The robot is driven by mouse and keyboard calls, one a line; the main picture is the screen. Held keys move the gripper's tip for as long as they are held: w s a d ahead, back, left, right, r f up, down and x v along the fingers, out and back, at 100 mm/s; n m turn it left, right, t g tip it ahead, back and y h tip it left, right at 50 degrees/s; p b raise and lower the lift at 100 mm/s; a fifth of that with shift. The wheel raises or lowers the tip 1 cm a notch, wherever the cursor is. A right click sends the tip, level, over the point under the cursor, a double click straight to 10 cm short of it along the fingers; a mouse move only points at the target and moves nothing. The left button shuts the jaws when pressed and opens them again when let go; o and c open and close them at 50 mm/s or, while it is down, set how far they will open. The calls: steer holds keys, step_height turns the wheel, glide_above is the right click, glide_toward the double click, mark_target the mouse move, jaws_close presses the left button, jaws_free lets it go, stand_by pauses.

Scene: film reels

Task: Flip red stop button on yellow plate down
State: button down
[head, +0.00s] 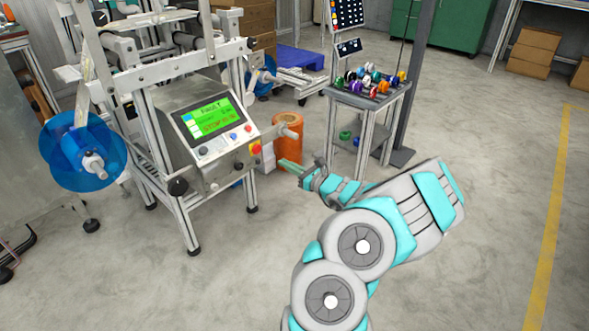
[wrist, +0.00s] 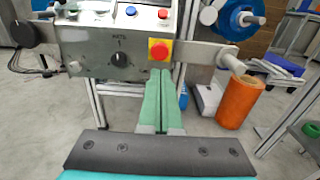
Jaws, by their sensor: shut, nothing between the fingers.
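The red stop button (wrist: 159,51) sits on a yellow plate (wrist: 167,42) on the front of the machine's control box, right of a black knob. In the head view the yellow plate (head: 255,149) is at the lower right corner of the control panel. My gripper (wrist: 160,72) has its green fingers shut together with nothing between them. In the wrist view the fingertips point at the button and appear just below it. In the head view my gripper (head: 283,163) is just right of and below the plate. I cannot tell whether the tips touch the button.
The control panel has a green screen (head: 208,116) and several small buttons. An orange roll (wrist: 240,102) stands on the right, beside a metal bar reaching out from the machine. A cart with colourful reels (head: 372,82) stands behind. The floor to the right is clear.

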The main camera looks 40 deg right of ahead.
steer(key=shift+s+d, duration=0.15)
steer(key=shift+s, duration=1.35)
